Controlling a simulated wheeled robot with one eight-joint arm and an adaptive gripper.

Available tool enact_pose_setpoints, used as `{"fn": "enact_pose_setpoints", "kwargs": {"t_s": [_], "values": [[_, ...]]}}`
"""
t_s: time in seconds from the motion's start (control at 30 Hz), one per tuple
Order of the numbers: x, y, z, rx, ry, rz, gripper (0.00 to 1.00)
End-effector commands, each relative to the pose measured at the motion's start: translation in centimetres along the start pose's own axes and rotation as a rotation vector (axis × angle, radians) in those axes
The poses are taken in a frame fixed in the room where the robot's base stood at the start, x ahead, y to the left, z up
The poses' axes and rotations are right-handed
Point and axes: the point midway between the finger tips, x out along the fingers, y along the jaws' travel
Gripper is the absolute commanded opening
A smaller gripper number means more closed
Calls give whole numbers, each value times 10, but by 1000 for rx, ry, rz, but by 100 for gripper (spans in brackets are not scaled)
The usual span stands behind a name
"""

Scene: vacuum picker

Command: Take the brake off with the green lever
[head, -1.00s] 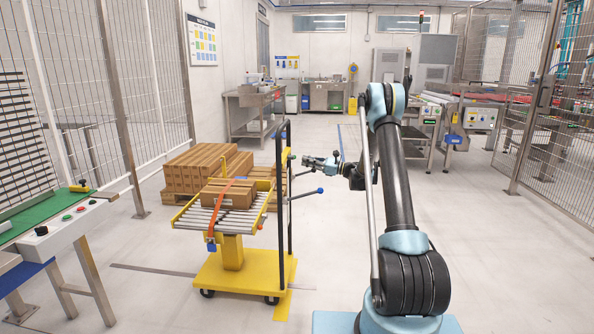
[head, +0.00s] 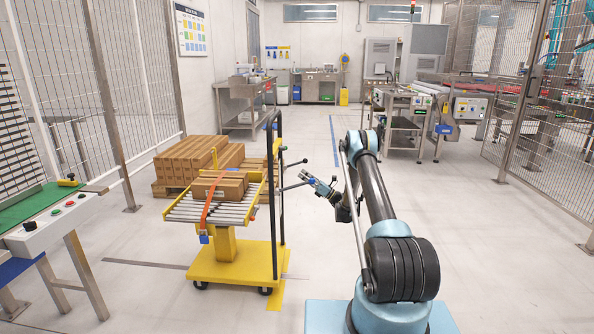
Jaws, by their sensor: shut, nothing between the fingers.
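The yellow roller trolley (head: 238,263) stands left of centre with a black upright frame (head: 273,200) on its right side. My gripper (head: 304,175) is shut and empty, pointing up and left.
Boxes (head: 219,187) are strapped on the trolley's rollers. Stacked cartons (head: 190,160) stand behind it. A control desk (head: 50,225) and mesh fence are at the left. A conveyor (head: 400,102) stands at the back right. The floor right of the trolley is clear.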

Motion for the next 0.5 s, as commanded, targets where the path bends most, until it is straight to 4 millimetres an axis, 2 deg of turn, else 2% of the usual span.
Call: {"fn": "enact_pose_setpoints", "kwargs": {"t_s": [0.5], "values": [[88,1,-1,-1,3,2,0]]}}
